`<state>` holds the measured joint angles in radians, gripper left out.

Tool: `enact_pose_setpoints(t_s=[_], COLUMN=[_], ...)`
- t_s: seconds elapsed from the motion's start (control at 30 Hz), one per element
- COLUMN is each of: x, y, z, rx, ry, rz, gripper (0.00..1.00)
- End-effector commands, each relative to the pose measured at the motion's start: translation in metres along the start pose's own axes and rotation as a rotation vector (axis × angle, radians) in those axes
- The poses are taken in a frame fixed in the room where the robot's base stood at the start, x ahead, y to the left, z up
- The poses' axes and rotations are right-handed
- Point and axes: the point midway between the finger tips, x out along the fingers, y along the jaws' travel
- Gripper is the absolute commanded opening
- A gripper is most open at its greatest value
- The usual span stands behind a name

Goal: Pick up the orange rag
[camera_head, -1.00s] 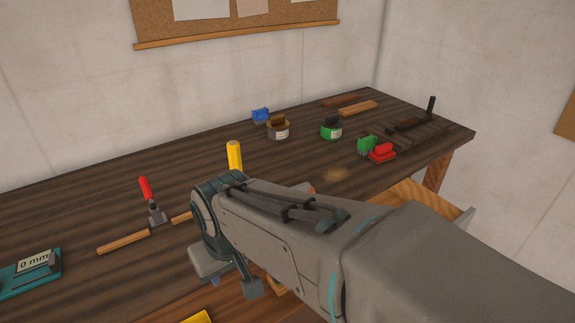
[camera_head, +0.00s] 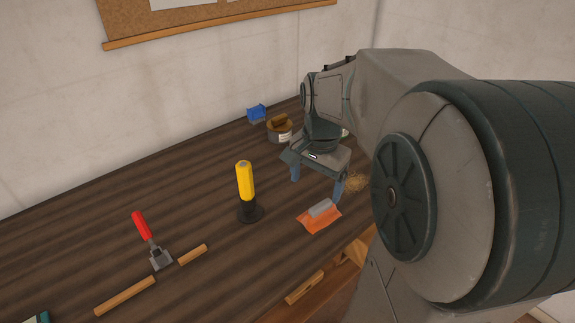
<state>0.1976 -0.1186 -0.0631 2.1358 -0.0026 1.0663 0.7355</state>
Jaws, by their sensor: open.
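The orange rag (camera_head: 314,222) lies flat on the dark wooden workbench (camera_head: 185,200), near its front edge. A small grey block-like piece (camera_head: 320,208) sits on top of the rag. My gripper (camera_head: 315,188) is open and empty, above the bench just behind the rag, with its fingers pointing down. The fingers are apart from the rag. My arm reaches in from the right and hides the right part of the bench.
A yellow-handled tool (camera_head: 245,185) stands upright left of the rag. A red-handled tool (camera_head: 148,240) and wooden sticks (camera_head: 125,296) lie further left. A blue item (camera_head: 257,112) and a round tin (camera_head: 280,131) stand at the back. The bench between is clear.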

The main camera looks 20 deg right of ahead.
Motion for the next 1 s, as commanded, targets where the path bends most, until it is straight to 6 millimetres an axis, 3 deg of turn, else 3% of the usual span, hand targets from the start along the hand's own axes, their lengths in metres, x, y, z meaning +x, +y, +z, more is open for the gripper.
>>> enact_pose_setpoints(t_s=[0.1,0.23,0.6,1.0], x=[-0.004,-0.001,0.064,0.1], y=[0.0,0.0,0.001,0.0], z=[-0.028,-0.04,-0.037,-0.039], rx=[0.188,0.286,0.298,0.297], ry=[-0.022,-0.033,-0.036,-0.036], rz=[0.031,0.048,0.052,0.052], gripper=[0.84,0.84,0.84,0.84])
